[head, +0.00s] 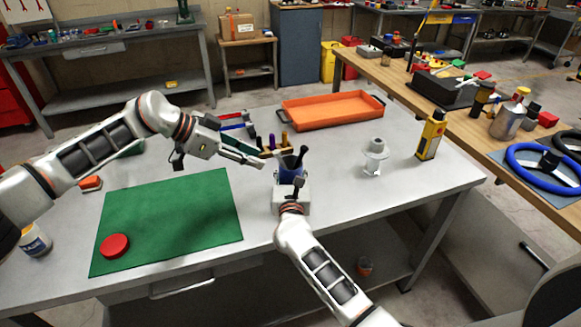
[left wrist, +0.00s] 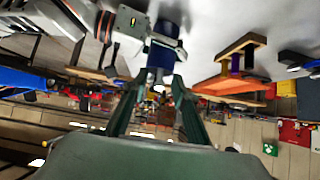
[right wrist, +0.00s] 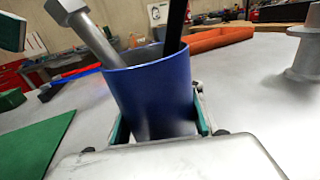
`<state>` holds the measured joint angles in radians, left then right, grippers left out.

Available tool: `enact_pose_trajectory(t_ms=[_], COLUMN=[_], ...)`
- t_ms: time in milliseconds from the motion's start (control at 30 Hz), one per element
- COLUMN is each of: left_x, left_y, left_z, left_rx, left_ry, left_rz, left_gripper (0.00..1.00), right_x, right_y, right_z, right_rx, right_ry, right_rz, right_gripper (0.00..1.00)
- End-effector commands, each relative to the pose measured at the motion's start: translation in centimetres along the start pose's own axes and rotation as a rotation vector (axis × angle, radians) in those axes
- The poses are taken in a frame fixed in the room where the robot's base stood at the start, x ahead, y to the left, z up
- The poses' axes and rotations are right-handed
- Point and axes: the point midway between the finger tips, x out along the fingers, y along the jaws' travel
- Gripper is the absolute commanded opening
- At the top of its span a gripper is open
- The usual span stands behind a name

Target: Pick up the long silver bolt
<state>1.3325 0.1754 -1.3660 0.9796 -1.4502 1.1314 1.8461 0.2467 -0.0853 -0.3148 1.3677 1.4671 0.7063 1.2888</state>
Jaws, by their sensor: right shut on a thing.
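A blue cup (right wrist: 155,95) stands upright on the grey table, and it also shows in the head view (head: 290,174). The long silver bolt (right wrist: 100,40) leans out of it to the left in the right wrist view, hex head up; its lower end is hidden inside. My right gripper (right wrist: 160,125) is shut on the cup, with a finger on each side.
A black tool handle (right wrist: 175,22) also sticks out of the cup. A small rack (head: 272,150) stands behind the cup, an orange tray (head: 330,112) farther back. A pale spool-like part (head: 375,160) and a yellow device (head: 431,135) stand right. A green mat (head: 170,215) lies left.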

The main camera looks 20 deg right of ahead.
Motion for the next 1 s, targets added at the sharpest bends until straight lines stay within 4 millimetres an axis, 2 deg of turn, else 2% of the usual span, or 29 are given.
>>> enact_pose_trajectory(t_ms=[267, 300, 467, 567, 667, 1000], left_x=[0.0, 0.0, 0.0, -0.2, -0.3, -1.5], left_y=[0.0, 0.0, 0.1, 0.3, 0.6, 1.3], left_z=[0.0, 0.0, -0.3, -1.0, -1.9, -5.1], left_rx=[0.000, 0.000, 0.057, 0.184, 0.386, 1.196], left_ry=[0.000, 0.000, -0.011, -0.036, -0.077, -0.255], left_rz=[0.000, 0.000, 0.002, 0.004, 0.013, 0.099], left_gripper=[0.28, 0.33, 0.33, 0.33, 0.33, 0.33], right_x=[0.0, 0.0, -0.1, -0.1, -0.1, -0.1], right_y=[0.0, 0.0, 0.0, 0.0, 0.0, 0.0], right_z=[-0.1, -0.1, -0.1, -0.1, -0.1, -0.1], right_rx=[0.000, 0.000, 0.000, 0.000, 0.000, 0.000], right_ry=[0.002, 0.001, 0.002, 0.002, 0.002, 0.002], right_rz=[0.000, 0.000, 0.000, 0.001, 0.001, 0.001], right_gripper=[0.03, 0.03, 0.03, 0.03, 0.03, 0.03])
